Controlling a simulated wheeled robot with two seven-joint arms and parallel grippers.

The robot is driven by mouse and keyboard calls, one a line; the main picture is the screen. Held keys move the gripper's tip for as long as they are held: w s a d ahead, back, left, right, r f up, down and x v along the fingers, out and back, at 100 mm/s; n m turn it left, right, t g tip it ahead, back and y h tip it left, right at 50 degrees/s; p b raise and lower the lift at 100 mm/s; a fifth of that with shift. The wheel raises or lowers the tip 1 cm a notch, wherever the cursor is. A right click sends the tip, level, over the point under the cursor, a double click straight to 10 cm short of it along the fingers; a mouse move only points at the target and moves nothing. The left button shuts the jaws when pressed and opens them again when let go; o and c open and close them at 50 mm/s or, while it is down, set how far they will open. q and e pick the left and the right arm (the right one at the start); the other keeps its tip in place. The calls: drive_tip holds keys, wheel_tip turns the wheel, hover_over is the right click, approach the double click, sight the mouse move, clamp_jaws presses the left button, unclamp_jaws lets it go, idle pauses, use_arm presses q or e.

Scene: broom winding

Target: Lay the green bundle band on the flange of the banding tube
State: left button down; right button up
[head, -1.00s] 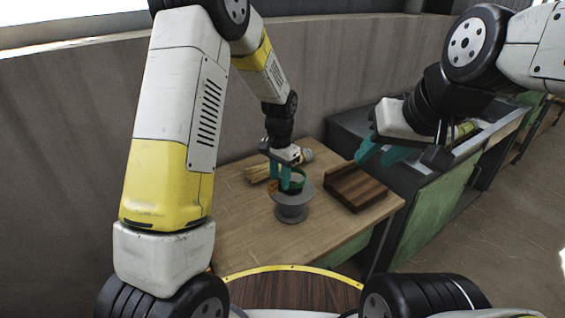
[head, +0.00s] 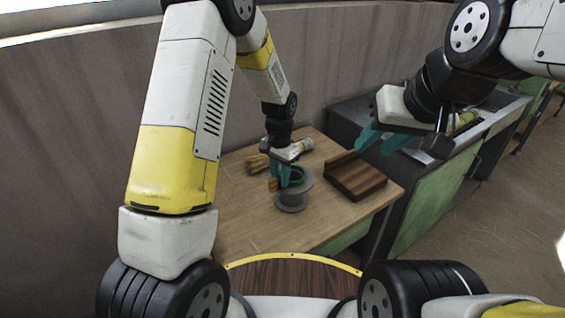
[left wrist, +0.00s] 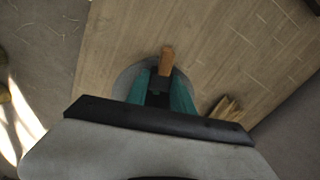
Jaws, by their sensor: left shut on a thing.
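The grey banding tube (head: 291,201) stands upright on the wooden table, with a wide flange. The green bundle band (head: 299,176) is a ring at the tube's top, with a tan tab (head: 273,185) at its left. I cannot tell whether the band touches the flange. My left gripper (head: 285,179) points down and is shut on the band. In the left wrist view the tan tab (left wrist: 167,60) shows between the teal fingers, and part of the grey flange (left wrist: 128,80) shows behind them. My right gripper (head: 384,141) is open and empty, above and right of the tube.
A brown wooden tray (head: 357,181) sits right of the tube. Straw bristles (head: 257,163) lie behind the left gripper, near a pale cylindrical piece (head: 303,145). The table's front left (head: 240,225) is clear. A dark bench with green panels (head: 430,205) stands at the right.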

use_arm(q)
drive_tip(key=c, duration=1)
unclamp_jaws()
wheel_tip(320, 180, up, 7)
drive_tip(key=shift+r, duration=0.2)
drive_tip(key=s+a+r+n+t, duration=0.1)
drive_tip(key=s+a+r+n, duration=0.2)
drive_tip(key=r, duration=0.6)
drive_tip(key=s+a+r+n+t, duration=0.1)
drive_tip(key=s+a+r, duration=0.1)
drive_tip(key=s+r, duration=0.2)
drive_tip(key=s+a+r+n+t+h, duration=0.1)
drive_tip(key=s+r, duration=0.3)
drive_tip(key=s, duration=0.5)
drive_tip(key=s+a+r+n+t+h, duration=0.1)
drive_tip(key=s+a+r+n+t, duration=0.1)
drive_tip(key=s, duration=0.5)
drive_tip(key=shift+s+a+r+t, duration=0.15)
drive_tip(key=shift+a+r+t, duration=0.45)
drive_tip(key=shift+a+r, duration=0.3)
